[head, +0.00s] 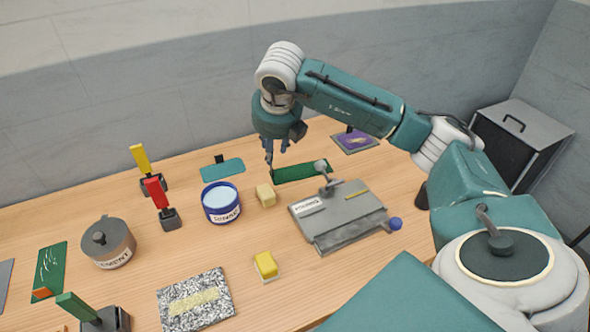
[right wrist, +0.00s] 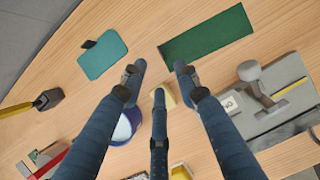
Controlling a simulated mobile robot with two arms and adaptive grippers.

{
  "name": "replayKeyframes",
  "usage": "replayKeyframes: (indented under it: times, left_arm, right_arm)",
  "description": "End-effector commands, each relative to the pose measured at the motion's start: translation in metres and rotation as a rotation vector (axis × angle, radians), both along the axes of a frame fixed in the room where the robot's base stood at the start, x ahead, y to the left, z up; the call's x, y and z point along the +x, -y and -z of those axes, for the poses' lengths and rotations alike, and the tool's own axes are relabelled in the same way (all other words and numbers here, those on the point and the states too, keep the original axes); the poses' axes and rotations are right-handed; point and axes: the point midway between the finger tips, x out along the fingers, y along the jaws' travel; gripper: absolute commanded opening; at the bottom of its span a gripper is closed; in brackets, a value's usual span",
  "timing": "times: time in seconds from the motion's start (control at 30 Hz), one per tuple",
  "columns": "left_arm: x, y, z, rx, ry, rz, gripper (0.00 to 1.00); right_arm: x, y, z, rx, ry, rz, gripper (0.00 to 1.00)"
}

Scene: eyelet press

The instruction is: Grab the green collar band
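The green collar band (head: 305,172) is a flat dark green strip lying on the table behind the grey press. It also shows at the top of the right wrist view (right wrist: 207,36), fully visible there. My right gripper (head: 271,158) hangs over the table near the band's left end. In the right wrist view its fingers (right wrist: 160,70) are spread apart with nothing between them, and the band lies beyond the fingertips. My left gripper is not in view.
The grey press (head: 335,215), with a lever and blue knob (head: 395,224), stands in front of the band. A teal piece (head: 222,169), a cream block (head: 265,195) and a blue tub (head: 221,204) are to its left. A purple patch (head: 354,140) lies behind right.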

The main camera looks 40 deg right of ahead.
Motion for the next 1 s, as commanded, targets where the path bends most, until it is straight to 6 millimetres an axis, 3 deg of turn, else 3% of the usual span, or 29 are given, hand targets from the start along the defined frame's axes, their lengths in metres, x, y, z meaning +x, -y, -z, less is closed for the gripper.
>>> replayKeyframes:
  times: [0.2,0.47,0.7,1.0]
  left_arm:
    - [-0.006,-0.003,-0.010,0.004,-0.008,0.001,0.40]
    - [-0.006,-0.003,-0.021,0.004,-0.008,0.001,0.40]
    - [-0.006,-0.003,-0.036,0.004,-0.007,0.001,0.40]
    - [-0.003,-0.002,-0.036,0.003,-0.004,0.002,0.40]
  right_arm:
    - [0.011,0.005,0.032,-0.001,-0.006,-0.001,0.31]
    - [0.018,0.007,0.052,0.000,-0.007,-0.003,0.31]
    - [0.030,0.011,0.085,0.002,-0.005,-0.004,0.31]
    - [0.032,0.012,0.092,0.001,-0.003,-0.005,0.31]
